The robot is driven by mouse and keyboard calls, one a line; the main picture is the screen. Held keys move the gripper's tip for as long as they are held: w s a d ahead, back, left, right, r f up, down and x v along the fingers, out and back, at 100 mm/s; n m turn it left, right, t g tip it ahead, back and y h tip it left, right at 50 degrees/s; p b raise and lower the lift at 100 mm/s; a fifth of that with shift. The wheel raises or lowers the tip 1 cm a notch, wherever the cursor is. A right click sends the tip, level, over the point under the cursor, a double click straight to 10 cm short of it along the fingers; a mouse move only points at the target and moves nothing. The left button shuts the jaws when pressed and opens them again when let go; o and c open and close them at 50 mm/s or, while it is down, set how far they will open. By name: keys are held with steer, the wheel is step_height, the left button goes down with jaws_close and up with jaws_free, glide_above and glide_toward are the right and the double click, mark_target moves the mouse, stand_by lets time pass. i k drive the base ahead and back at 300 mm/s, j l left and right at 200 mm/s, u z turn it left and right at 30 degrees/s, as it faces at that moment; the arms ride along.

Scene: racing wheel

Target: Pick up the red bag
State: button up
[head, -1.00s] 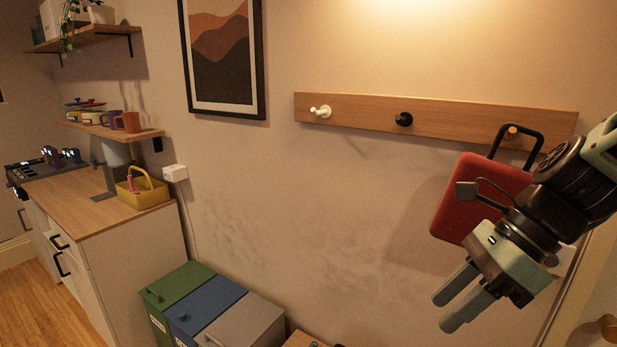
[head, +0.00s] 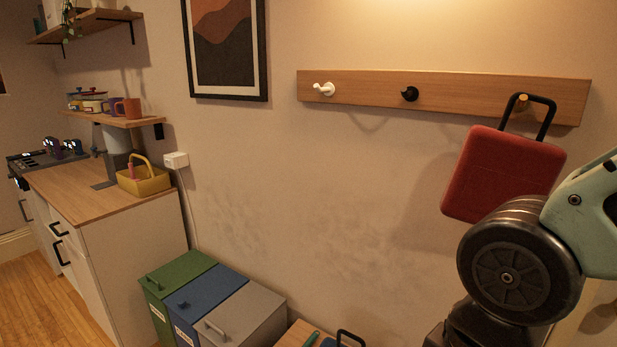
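The red bag (head: 500,172) hangs by its black handle from the brass hook (head: 521,99) at the right end of the wooden hook rail (head: 455,92) on the wall. Its body hangs tilted and is fully clear of contact with anything I can see but the wall behind. My arm reaches in at the lower right, below and in front of the bag. My gripper's fingers are out of the frame, below its lower edge.
A white hook (head: 323,89) and a black hook (head: 409,94) on the rail are empty. Green (head: 181,272), blue (head: 207,298) and grey (head: 243,318) bins stand below. A wooden surface (head: 298,335) with a black handle-like item is at the bottom. The counter (head: 90,192) is left.

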mark_target(492, 167)
steer(key=i+j+z, duration=0.15)
steer(key=j, duration=0.25)
steer(key=i+j+z, duration=0.2)
steer(key=j, duration=0.2)
steer(key=i+j+z, duration=0.15)
steer(key=j, duration=0.3)
steer(key=i+j+z, duration=0.2)
steer(key=j, duration=0.25)
steer(key=j+z, duration=0.15)
steer(key=j, duration=0.3)
steer(key=i+j+z, duration=0.2)
steer(key=j, duration=0.3)
steer(key=k, duration=0.1)
